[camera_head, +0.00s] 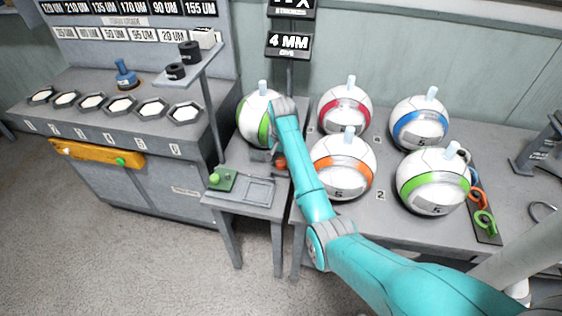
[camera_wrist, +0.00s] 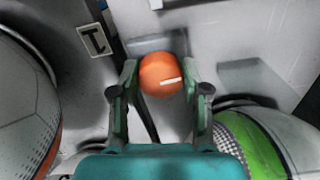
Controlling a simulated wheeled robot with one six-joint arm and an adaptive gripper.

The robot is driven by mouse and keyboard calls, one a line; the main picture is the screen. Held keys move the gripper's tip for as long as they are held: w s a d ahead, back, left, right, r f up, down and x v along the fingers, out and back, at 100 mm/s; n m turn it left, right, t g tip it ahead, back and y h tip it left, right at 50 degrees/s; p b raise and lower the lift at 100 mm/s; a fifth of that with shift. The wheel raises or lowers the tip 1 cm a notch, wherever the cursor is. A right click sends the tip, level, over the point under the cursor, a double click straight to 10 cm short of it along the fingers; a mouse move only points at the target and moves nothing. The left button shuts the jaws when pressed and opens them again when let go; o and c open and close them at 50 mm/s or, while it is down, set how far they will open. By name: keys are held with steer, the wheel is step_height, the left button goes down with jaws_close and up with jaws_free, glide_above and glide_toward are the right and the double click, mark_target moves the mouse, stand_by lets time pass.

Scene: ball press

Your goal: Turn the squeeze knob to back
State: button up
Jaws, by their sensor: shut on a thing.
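The squeeze knob, orange and round with a white mark, shows in the wrist view (camera_wrist: 160,74) between my gripper's two fingers (camera_wrist: 160,82). My gripper is shut on it, one finger on each side. In the head view the orange knob (camera_head: 281,163) shows at the front of the press, beside my arm. The white mark lies on the knob's lower right in the wrist view. A white ball with a green band (camera_head: 254,119) sits at the press behind my arm, which partly hides it. My gripper in the head view is mostly hidden by my wrist.
Balls with red (camera_head: 345,108), blue (camera_head: 419,122), orange (camera_head: 342,163) and green (camera_head: 433,180) bands stand on the table at right. A small stand with a green button (camera_head: 214,178) and a tray (camera_head: 259,192) is left of my arm.

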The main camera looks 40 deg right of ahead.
steer(key=n, duration=0.7)
steer(key=shift+s+d, duration=0.1)
steer(key=n, duration=0.6)
steer(key=shift+d, duration=0.1)
steer(key=shift+n, duration=0.4)
steer(key=o, duration=1.1)
steer(key=shift+o, duration=0.2)
